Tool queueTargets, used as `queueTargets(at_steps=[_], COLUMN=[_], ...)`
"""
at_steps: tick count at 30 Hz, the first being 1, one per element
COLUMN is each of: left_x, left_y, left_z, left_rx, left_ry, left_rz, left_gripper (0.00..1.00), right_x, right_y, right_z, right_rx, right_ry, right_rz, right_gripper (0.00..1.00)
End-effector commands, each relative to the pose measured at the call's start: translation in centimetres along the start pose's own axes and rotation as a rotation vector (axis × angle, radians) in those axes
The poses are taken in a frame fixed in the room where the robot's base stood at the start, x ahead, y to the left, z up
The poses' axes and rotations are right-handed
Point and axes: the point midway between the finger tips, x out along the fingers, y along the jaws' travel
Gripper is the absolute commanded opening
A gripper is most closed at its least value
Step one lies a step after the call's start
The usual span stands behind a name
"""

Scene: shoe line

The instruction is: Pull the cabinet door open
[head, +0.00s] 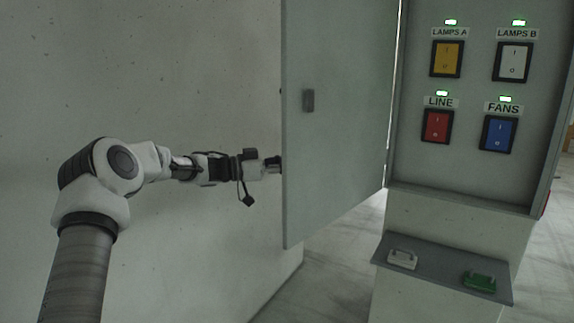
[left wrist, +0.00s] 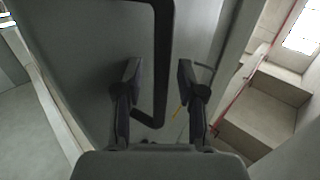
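The grey cabinet door (head: 340,150) stands wide open in the head view, swung out to the left of the control cabinet (head: 470,175). A small dark latch block (head: 308,100) is on its visible inner face. My left arm reaches to the door's left edge, and its gripper (head: 274,164) is partly hidden behind the door. In the left wrist view a dark bar handle (left wrist: 163,60) runs down the door's other face. The left gripper's fingers (left wrist: 158,80) are parted, one on each side of the handle, with gaps visible. My right gripper is in neither view.
Inside the cabinet are yellow (head: 447,59), white (head: 513,62), red (head: 437,126) and blue (head: 499,134) switches under lit green indicators. A shelf (head: 440,275) below holds a white and a green item. A pale wall is on the left.

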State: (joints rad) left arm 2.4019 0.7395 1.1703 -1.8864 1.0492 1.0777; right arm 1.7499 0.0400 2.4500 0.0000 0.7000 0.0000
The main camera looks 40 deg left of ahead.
Motion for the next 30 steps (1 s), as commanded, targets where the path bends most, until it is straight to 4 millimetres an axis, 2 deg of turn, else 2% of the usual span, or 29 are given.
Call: queueTargets(at_steps=[5,15,18,22,30], left_x=[-1.4,-9.5,-10.9,-11.6,-11.6], left_y=[-0.1,0.0,0.0,0.0,0.0], left_z=[0.0,-0.1,-0.1,0.0,0.0], left_rx=[-0.002,0.001,0.001,0.0,0.0], left_ry=[0.002,0.005,0.003,-0.001,-0.002], left_rz=[-0.002,-0.001,0.0,0.001,0.001], left_gripper=[0.39,0.39,0.39,0.39,0.39], right_x=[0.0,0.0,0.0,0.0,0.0], right_y=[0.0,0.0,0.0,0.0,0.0], right_z=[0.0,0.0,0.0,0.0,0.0], right_rx=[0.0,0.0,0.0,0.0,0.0], right_ry=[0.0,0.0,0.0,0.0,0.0], right_rz=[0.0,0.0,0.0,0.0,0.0], right_gripper=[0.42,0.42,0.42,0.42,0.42])
